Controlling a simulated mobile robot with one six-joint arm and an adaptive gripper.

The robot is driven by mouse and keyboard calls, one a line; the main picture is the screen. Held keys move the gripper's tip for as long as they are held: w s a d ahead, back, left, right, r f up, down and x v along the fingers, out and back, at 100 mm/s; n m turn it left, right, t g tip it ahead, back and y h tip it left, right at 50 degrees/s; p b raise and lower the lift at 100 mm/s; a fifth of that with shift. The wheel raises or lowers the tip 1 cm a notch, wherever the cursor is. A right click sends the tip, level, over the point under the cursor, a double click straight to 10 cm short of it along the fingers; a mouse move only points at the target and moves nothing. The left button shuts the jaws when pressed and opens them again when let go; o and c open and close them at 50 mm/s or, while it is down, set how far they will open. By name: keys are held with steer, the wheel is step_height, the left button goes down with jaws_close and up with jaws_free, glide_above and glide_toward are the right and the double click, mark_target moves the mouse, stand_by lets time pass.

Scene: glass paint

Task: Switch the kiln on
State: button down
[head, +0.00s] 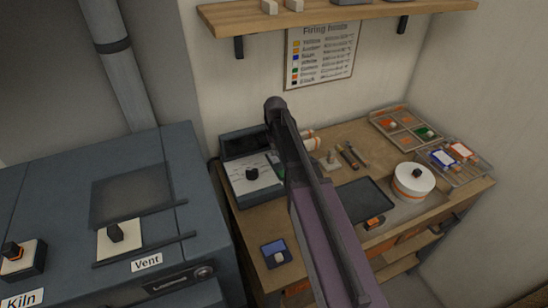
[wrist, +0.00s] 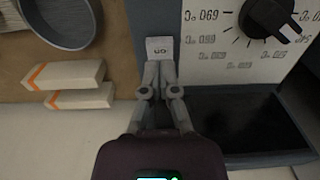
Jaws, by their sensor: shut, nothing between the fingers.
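The switch labelled Kiln (head: 17,255) is a white block with a black, orange-ringed knob, at the lower left of the head view on a dark blue-grey cabinet (head: 60,215). On the bench, a dark controller box (head: 232,146) has a pale face and black dial (head: 252,174). In the wrist view its dial (wrist: 268,18) is ringed by upside-down temperature marks. My gripper (wrist: 158,66) is shut and empty. Its fingertips are at the lower edge of a small pale key (wrist: 160,48) left of the dial face; contact is unclear. The fingers are hidden in the head view.
A Vent switch (head: 115,238) is on the cabinet, far from my gripper. Two orange-striped white blocks (wrist: 68,75) and a round grey dish (wrist: 58,18) lie left of the controller.

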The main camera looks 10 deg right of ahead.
mark_target(275, 160)
steer(key=shift+f+b, duration=1.35)
stand_by(1.1)
steer(key=shift+r, duration=0.15)
steer(key=shift+r+p, duration=3.4)
steer(key=shift+p, duration=0.2)
steer(key=shift+s, duration=0.1)
steer(key=s+f+m+b, duration=0.2)
steer(key=s, duration=1.8)
steer(key=shift+d, duration=0.15)
